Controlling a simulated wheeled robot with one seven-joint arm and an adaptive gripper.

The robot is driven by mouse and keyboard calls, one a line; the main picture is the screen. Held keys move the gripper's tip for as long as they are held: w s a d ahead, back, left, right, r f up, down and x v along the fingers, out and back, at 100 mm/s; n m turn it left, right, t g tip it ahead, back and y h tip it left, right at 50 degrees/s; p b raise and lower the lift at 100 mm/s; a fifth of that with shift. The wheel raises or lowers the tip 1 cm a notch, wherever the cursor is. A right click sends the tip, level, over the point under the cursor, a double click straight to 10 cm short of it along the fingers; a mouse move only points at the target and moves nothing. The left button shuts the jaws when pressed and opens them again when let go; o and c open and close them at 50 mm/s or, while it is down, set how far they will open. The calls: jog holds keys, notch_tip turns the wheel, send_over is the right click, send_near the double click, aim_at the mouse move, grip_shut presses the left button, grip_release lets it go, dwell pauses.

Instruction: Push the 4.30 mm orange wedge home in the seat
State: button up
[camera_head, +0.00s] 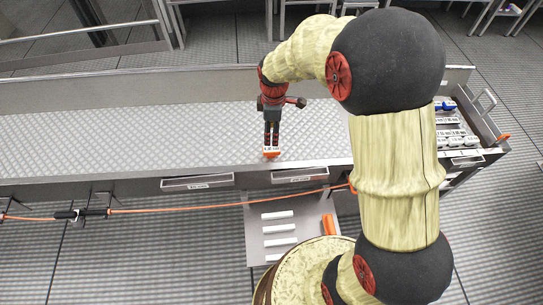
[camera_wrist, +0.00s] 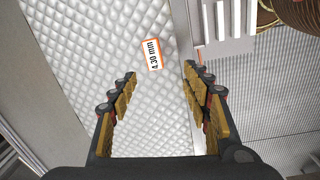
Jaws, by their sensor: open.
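The orange wedge (camera_wrist: 152,54), with a white label reading "4.30 mm", lies on the quilted metal bench top. In the head view the small orange-and-white wedge (camera_head: 271,152) is close to the front edge, right under my gripper (camera_head: 271,143). In the wrist view my gripper (camera_wrist: 160,72) is open, its two padded fingers well apart. The wedge shows beyond the fingertips, between their lines, with nothing between the pads. I cannot make out the seat in either view.
The bench top (camera_head: 130,130) is otherwise clear to the left. A low shelf (camera_head: 255,232) with several white bars and an orange piece (camera_head: 328,224) is in front. An orange cable (camera_head: 200,208) runs along the front. A tray of white pieces (camera_head: 455,138) is at right.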

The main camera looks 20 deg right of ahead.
jog(key=n+b, duration=0.1)
jog(key=n, duration=0.1)
send_near(271, 149)
jog(key=shift+g, duration=0.3)
jog(key=f, duration=0.5)
jog(key=shift+w+a+f, duration=0.1)
jog(key=shift+a+f, duration=0.1)
jog(key=shift+a, duration=0.05)
jog(key=shift+w+d+f+b, duration=0.15)
jog(key=shift+f+b, duration=0.55)
jog(key=shift+f, duration=0.6)
jog(key=shift+d+f+b, duration=0.1)
jog(key=shift+f+b, duration=0.6)
jog(key=shift+f, duration=0.65)
jog(key=shift+c, duration=1.3)
jog(key=shift+r, duration=0.1)
grip_shut()
